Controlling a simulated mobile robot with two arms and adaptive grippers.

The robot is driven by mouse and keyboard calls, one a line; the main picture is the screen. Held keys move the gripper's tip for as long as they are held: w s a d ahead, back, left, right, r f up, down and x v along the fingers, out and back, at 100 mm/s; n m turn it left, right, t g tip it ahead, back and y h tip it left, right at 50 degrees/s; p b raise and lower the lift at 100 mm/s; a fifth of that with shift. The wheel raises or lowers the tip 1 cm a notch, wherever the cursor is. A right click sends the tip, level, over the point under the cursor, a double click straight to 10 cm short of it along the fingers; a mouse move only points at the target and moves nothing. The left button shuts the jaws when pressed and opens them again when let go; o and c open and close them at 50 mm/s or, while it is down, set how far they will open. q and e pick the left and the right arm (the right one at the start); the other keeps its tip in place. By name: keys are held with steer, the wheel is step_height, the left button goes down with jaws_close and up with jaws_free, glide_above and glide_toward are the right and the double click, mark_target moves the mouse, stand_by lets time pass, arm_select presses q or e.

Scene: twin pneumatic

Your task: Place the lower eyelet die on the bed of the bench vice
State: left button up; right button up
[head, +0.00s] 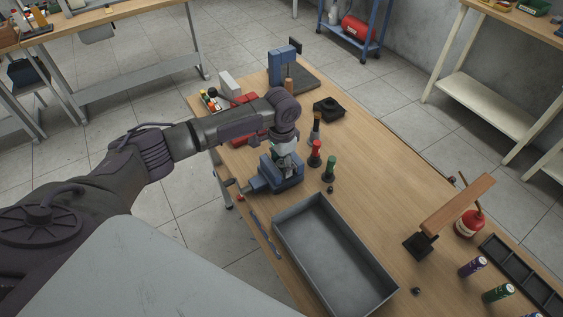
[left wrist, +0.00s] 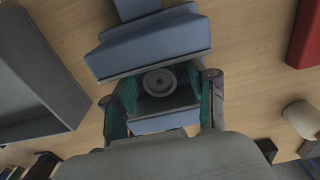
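The blue bench vice (head: 268,180) stands near the left edge of the wooden workbench. My left gripper (head: 284,150) reaches down over it and partly hides it in the head view. In the left wrist view, a round grey die (left wrist: 160,82) with a central hole lies between the vice's blue jaws (left wrist: 150,46) and appears to rest on the bed. The green-padded fingers of my left gripper (left wrist: 164,100) stand apart on either side of the die, with visible gaps. My right gripper is in neither view.
A grey tray (head: 281,238) sits close in front of the vice. Red-topped (head: 315,154) and green-topped (head: 328,169) tools stand right of the vice. A blue press (head: 283,67) and a black block (head: 328,109) are further back.

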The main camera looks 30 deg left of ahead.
mark_target(282, 164)
arm_select(q)
steer(key=shift+r, duration=0.1)
step_height(282, 164, up, 12)
steer(key=b, duration=0.2)
stand_by(0.4)
stand_by(0.4)
